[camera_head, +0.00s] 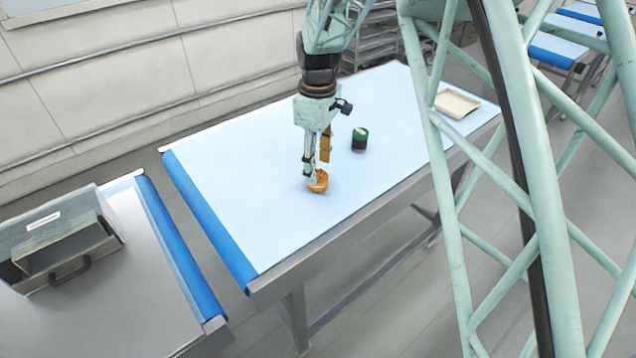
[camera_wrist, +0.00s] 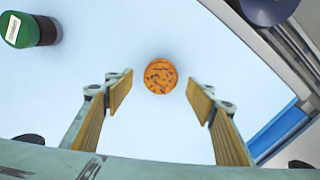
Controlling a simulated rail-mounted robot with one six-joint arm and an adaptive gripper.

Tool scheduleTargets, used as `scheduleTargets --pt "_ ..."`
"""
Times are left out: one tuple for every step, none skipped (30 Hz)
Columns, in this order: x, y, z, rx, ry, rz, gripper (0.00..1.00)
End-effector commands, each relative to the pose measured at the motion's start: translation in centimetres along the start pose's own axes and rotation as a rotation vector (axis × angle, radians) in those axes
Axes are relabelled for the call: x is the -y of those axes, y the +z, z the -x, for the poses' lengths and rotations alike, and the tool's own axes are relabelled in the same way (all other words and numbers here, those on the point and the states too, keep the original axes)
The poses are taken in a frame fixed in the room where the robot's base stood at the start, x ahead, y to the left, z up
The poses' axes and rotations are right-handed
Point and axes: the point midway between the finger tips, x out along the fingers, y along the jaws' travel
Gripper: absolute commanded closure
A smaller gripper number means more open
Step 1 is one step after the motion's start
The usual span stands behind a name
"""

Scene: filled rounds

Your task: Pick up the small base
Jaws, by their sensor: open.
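The small base (camera_wrist: 160,76) is a round orange-brown piece with dark flecks on top. It lies on the pale blue table top (camera_head: 240,170). In the wrist view it sits midway between my two fingers and a little beyond their tips. My gripper (camera_wrist: 158,90) is open and empty, with wooden-looking pads on both fingers. In the head view the base (camera_head: 317,182) is just below my gripper (camera_head: 318,160), and a finger partly covers it. I cannot tell the exact height of the fingertips above the table.
A dark jar with a green lid (camera_head: 359,139) stands right of the base; it also shows at upper left in the wrist view (camera_wrist: 30,29). A cream tray (camera_head: 457,103) lies at the table's far right. A grey box (camera_head: 60,240) stands on the left table. Table around the base is clear.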

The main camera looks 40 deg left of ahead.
Motion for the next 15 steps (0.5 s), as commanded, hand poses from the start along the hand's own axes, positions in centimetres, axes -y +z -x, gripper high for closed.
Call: scheduleTargets --pt "0.0 0.0 0.0 0.0 0.0 0.0 0.49" --pt "0.0 0.0 0.0 0.0 0.0 0.0 0.49" --pt "0.0 0.0 -0.1 0.0 0.0 0.0 0.49" --pt "0.0 0.0 -0.2 0.0 -0.001 0.0 0.49" --pt "0.0 0.0 -0.3 0.001 -0.001 0.0 0.49" --pt "0.1 0.0 -0.6 0.001 -0.001 0.0 0.49" --pt "0.1 0.1 -0.8 0.001 -0.002 0.0 0.49" --pt "0.1 0.1 -1.0 0.001 -0.002 0.0 0.49" --pt "0.1 0.1 -1.3 0.001 -0.001 0.0 0.49" --pt "0.1 0.1 -1.6 0.001 -0.001 0.0 0.49" --pt "0.1 0.1 -1.9 0.001 -0.001 0.0 0.49" --pt "0.1 0.1 -2.3 0.001 -0.001 0.0 0.49" --pt "0.1 0.1 -2.6 0.001 -0.001 0.0 0.49" --pt "0.2 0.1 -2.9 0.001 -0.001 0.0 0.49" --pt "0.2 0.1 -3.4 0.001 -0.001 0.0 0.49"
